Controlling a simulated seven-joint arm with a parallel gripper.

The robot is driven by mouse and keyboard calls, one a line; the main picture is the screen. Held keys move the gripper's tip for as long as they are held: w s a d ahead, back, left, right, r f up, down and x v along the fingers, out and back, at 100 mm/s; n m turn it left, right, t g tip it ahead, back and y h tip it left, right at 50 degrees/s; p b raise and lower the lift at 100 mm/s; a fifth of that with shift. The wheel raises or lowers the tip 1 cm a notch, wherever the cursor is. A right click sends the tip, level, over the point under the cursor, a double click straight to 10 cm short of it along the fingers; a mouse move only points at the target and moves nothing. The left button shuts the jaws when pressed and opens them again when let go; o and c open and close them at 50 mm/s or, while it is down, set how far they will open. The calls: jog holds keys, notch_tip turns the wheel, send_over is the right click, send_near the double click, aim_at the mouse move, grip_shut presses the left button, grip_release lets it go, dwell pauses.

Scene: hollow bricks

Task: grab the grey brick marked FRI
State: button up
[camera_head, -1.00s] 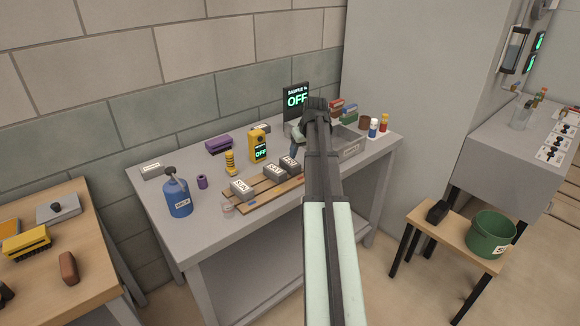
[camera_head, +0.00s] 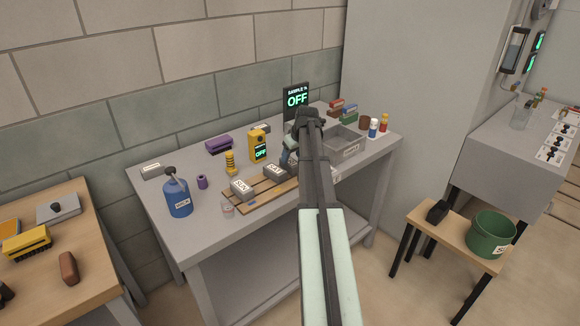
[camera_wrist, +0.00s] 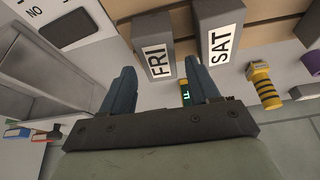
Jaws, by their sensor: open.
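The grey brick marked FRI (camera_wrist: 160,45) shows in the wrist view with its white label facing me. My gripper (camera_wrist: 160,68) is open, one blue finger on each side of this brick's near end. The brick is not clamped, and I cannot tell how far the fingers reach down beside it. In the head view my gripper (camera_head: 289,158) covers the FRI brick. The grey brick marked SAT (camera_head: 275,172) is beside it, and its label also shows in the wrist view (camera_wrist: 221,45), just right of my right finger.
A grey brick marked SUN (camera_head: 241,187) shares the wooden slatted board (camera_head: 262,193). A grey open bin (camera_head: 346,148) is to the right.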

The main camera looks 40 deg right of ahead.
aim_at(290, 161)
jog(key=shift+x, duration=2.65)
jog(key=shift+d, duration=0.15)
jog(key=shift+c, duration=0.3)
jog(key=shift+r, duration=0.1)
jog(key=c, duration=0.9)
